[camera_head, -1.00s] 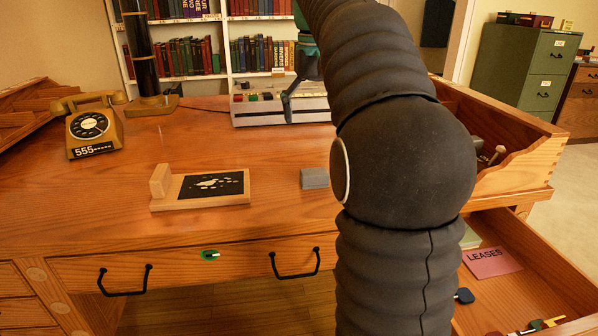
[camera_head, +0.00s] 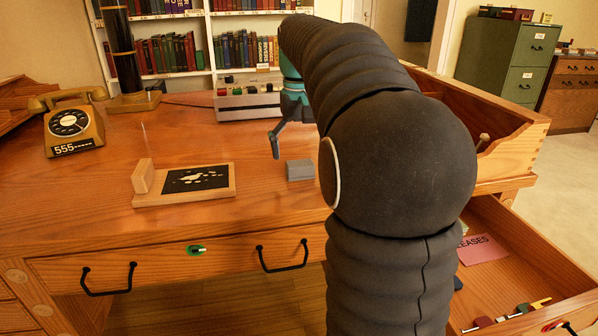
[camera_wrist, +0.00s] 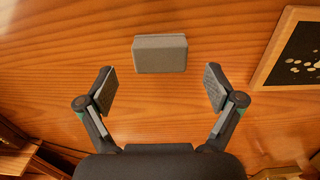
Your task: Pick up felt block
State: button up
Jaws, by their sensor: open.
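The felt block is a small grey block (camera_head: 300,170) on the desk top, just left of my dark arm in the head view. In the wrist view the grey block (camera_wrist: 160,54) lies flat on the wood, centred and beyond my fingertips. My gripper (camera_wrist: 158,88) is open and empty, with its two fingers spread wider than the block and not touching it. In the head view one finger of my gripper (camera_head: 276,143) hangs above and behind the block; the other is hidden by my arm.
A wooden board with a black panel (camera_head: 196,179) lies left of the block. A yellow telephone (camera_head: 73,123) and a dark column (camera_head: 122,55) stand farther left. A grey box with coloured keys (camera_head: 246,104) stands behind. An open drawer (camera_head: 520,262) juts out at right.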

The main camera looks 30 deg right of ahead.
aim_at(300, 163)
jog(key=shift+s+a+f, duration=0.1)
jog(key=shift+s+f, duration=0.1)
jog(key=shift+f, duration=1.6)
jog(key=c, duration=1.2)
jog(key=shift+r, duration=0.1)
jog(key=shift+c, duration=0.2)
jog(key=shift+r, duration=0.65)
notch_tip(300, 163, up, 3)
jog(key=shift+f, duration=0.1)
jog(key=w+d+r+p, duration=0.1)
jog(key=w+d+r, duration=0.1)
jog(key=d+r, duration=0.4)
jog(key=d, duration=0.5)
jog(key=shift+d+r+p, duration=0.25)
jog(key=shift+r+p, duration=0.05)
jog(key=shift+r, duration=0.1)
